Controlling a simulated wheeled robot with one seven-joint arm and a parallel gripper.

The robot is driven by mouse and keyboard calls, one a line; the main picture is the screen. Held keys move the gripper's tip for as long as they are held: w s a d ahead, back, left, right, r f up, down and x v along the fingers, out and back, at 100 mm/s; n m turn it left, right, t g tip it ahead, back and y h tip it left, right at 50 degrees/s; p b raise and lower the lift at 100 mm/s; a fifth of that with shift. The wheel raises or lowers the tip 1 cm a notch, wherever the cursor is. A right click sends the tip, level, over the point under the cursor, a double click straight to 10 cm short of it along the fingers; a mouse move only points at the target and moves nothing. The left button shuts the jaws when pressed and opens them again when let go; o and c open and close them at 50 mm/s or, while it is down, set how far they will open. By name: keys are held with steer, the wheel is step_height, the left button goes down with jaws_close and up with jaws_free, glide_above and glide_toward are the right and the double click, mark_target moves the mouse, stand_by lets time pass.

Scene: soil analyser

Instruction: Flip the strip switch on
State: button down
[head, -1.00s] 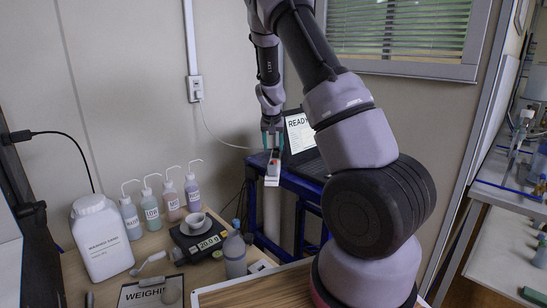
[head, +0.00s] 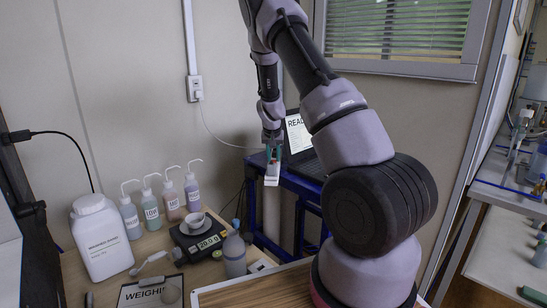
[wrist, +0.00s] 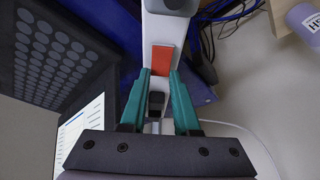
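The power strip (head: 271,181) is a narrow white strip at the edge of the blue bench, below my gripper in the head view. In the wrist view the strip (wrist: 185,30) runs upward from between my fingers. Its orange-red rocker switch (wrist: 162,59) lies just beyond my fingertips, in line with the gap between them. My gripper (wrist: 160,73) has teal fingers apart with nothing held between them. The gripper also shows in the head view (head: 272,146), close over the strip. Whether a fingertip touches the switch, and which way the switch is tipped, I cannot tell.
A laptop (head: 303,140) stands on the blue bench right behind the gripper. Blue and black cables (wrist: 222,25) lie beside the strip. The wooden table at left holds a scale (head: 203,237), several bottles, a white jug (head: 100,235) and a clipboard (head: 140,293).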

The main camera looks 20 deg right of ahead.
steer(key=shift+w+g+y, duration=0.2)
steer(key=shift+g+y, duration=0.1)
steer(key=shift+g, duration=0.3)
steer(key=c, duration=0.6)
jaws_free()
steer(key=shift+c, duration=0.2)
steer(key=shift+r, duration=0.1)
steer(key=v, duration=1)
steer(key=shift+r, duration=0.3)
steer(key=shift+s, duration=0.15)
